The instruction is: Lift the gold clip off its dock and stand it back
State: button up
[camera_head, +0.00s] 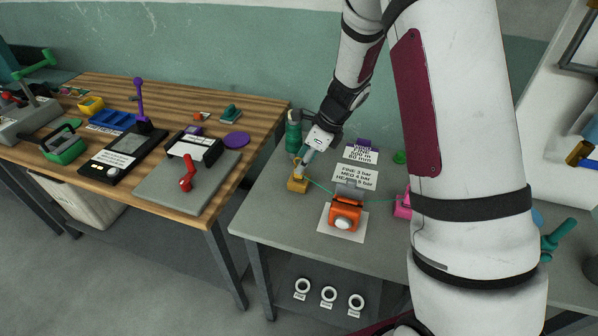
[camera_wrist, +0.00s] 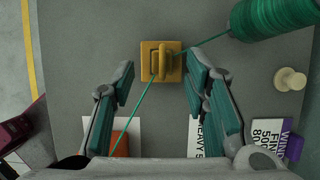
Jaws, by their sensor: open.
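The gold clip (camera_wrist: 160,62) sits on its square gold dock (camera_wrist: 174,70), seen from above in the wrist view. In the head view the gold dock (camera_head: 297,185) stands near the left edge of the grey table, below my gripper (camera_head: 303,165). In the wrist view my gripper (camera_wrist: 158,88) is open, with one green-padded finger on each side of the clip and clear space between. A green cord passes by the clip. Whether the fingertips are level with the clip, I cannot tell.
A green spool (camera_wrist: 275,17) stands close behind the dock. An orange device (camera_head: 345,215) on a white sheet is to the right. Labels (camera_head: 355,177) lie farther right. A cream knob (camera_wrist: 290,79) stands near the spool. The wooden table (camera_head: 258,100) is at the left.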

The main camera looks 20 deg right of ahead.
jog(key=x, duration=0.4)
jog(key=shift+w+f, duration=0.15)
jog(key=shift+f, duration=0.05)
grip_shut()
notch_tip(320, 180, up, 10)
jog(key=shift+f, duration=0.2)
jog(key=shift+r+p, duration=1.65)
jog(key=shift+r, duration=1.05)
